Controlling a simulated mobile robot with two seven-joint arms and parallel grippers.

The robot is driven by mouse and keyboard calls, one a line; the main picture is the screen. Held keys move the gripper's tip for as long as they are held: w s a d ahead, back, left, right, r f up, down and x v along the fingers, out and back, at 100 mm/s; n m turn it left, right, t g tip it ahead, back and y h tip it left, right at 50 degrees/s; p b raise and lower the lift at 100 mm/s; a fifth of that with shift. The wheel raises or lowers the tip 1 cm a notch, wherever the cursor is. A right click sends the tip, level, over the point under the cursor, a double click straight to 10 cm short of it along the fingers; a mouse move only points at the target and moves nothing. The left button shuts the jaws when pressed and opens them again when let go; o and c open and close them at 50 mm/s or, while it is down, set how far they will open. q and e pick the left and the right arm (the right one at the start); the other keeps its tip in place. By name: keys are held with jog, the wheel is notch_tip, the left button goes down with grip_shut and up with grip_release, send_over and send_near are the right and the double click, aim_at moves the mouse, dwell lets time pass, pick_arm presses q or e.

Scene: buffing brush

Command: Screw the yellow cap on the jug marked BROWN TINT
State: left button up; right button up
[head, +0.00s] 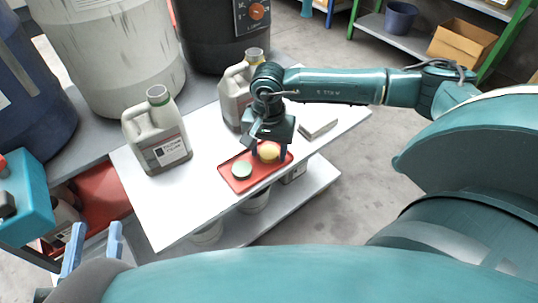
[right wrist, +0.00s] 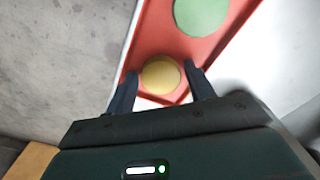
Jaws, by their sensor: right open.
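The yellow cap (head: 268,152) lies at the right part of a red tray (head: 236,187) on the white table. My right gripper (head: 270,156) is just above it, pointing down. In the right wrist view its open fingers (right wrist: 161,76) stand on either side of the yellow cap (right wrist: 160,80), with no clear grip. A jug with a yellowish neck (head: 232,100) stands behind my right gripper, partly hidden, its label not visible. Another uncapped grey jug (head: 150,125) stands at the left; its label is too small to read surely.
A green cap (head: 242,170) lies in the tray left of the yellow cap; it also shows in the right wrist view (right wrist: 203,12). A flat grey block (head: 319,128) lies near the table's right side. Large drums (head: 110,55) stand behind. The table's front left (head: 165,210) is clear.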

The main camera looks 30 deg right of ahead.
aim_at(268, 153)
pick_arm(q)
jog(key=shift+r, duration=0.3)
pick_arm(e)
jog(key=shift+c, duration=0.3)
pick_arm(q)
jog(key=shift+w+f, duration=0.1)
jog(key=shift+f, duration=0.2)
pick_arm(e)
jog(key=c, duration=0.7)
pick_arm(q)
jog(key=shift+a, duration=0.1)
pick_arm(e)
jog(key=shift+o, duration=0.2)
jog(key=shift+r, duration=0.4)
pick_arm(q)
jog(key=p, duration=0.3)
jog(key=shift+s+a+f+m+y, duration=0.1)
jog(key=shift+s+a+m+y, duration=0.1)
jog(key=shift+a+m+y, duration=0.1)
pick_arm(e)
notch_tip(268, 153, up, 9)
jog(key=shift+r, duration=0.15)
